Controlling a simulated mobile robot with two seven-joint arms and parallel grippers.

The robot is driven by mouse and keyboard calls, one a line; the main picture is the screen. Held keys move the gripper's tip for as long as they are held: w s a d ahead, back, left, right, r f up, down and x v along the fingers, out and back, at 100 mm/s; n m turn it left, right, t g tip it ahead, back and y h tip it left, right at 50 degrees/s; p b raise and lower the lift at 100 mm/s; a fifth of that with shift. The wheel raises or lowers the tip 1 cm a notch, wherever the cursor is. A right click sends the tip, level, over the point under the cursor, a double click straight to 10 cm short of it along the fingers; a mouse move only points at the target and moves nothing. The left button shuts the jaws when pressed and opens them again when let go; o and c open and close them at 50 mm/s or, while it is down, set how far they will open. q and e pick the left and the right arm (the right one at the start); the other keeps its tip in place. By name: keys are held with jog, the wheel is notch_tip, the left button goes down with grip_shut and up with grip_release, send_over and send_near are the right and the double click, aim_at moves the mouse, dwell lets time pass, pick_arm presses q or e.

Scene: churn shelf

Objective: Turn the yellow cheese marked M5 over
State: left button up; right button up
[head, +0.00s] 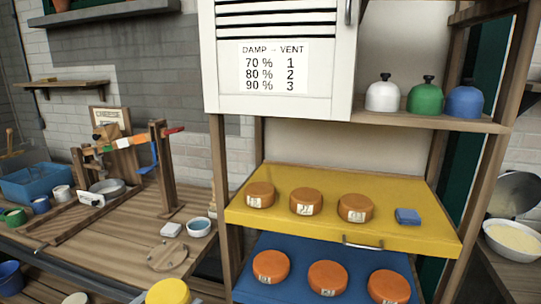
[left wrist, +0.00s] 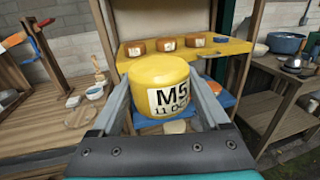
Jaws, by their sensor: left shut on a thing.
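The yellow cheese marked M5 (left wrist: 160,72) is a thick round wheel with a white label reading M5 on its side. In the left wrist view it sits between the two grey fingers of my left gripper (left wrist: 160,86), which is shut on it. The label faces the wrist camera and reads upright; the flat top faces up. In the head view a yellow round top (head: 168,292), cut off by the bottom edge, appears to be this cheese. The cheese's underside is hidden. My right gripper is in neither view.
A yellow shelf (head: 410,232) holds three orange cheeses and a blue cloth (head: 407,216). A blue shelf (head: 245,292) below holds three more orange cheeses. A wooden workbench (head: 120,235) with bowls and a wooden frame stands left. Three domed weights (head: 425,98) stand upper right.

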pick_arm(q)
notch_tip(320, 180, down, 3)
jog(key=shift+f+b, duration=0.2)
jog(key=shift+b, duration=1)
jog(key=shift+r+p, duration=1.5)
jog(key=shift+p, duration=0.1)
jog(key=shift+f+b, duration=1.55)
jog(key=shift+b, duration=0.1)
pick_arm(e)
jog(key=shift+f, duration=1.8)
